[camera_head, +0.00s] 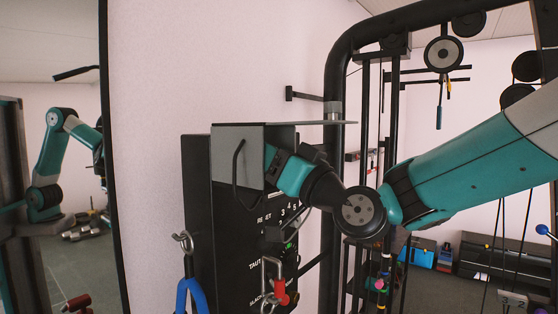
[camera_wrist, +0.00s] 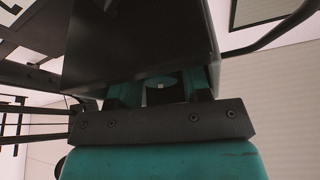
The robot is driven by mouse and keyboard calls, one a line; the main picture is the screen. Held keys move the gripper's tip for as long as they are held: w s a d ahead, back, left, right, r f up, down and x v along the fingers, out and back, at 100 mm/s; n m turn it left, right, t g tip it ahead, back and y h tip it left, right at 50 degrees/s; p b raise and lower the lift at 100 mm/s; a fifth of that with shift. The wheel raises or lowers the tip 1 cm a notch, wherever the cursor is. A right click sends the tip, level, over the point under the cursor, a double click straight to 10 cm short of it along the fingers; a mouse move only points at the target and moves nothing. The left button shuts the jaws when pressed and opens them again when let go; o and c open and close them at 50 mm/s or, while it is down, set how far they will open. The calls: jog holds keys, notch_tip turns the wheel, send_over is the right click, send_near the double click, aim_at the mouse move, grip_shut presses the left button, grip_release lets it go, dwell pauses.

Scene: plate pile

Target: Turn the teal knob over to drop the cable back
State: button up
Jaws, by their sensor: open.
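My gripper (camera_wrist: 160,92) is open in the wrist view, its two jaws beyond a dark bar. A teal rounded shape (camera_wrist: 162,82) with a pale spot shows between the jaws; it may be the teal knob, but I cannot tell whether it touches them. A dark box-like face (camera_wrist: 135,40) covers much of the view beyond. In the head view my arm reaches in from the right to the black panel (camera_head: 200,200). My gripper's end is hidden there behind a grey plate (camera_head: 237,150) with a curved black bar. I cannot make out the cable.
Below on the panel are a green light, labels and a red-handled lever (camera_head: 279,292). A blue forked piece (camera_head: 190,292) hangs from a hook at the left. A black frame (camera_head: 333,150) stands behind, and a mirror (camera_head: 60,130) is at far left.

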jog(key=b+v, duration=1.2)
jog(key=v, duration=0.5)
jog(key=shift+d, duration=0.2)
jog(key=shift+s, duration=0.1)
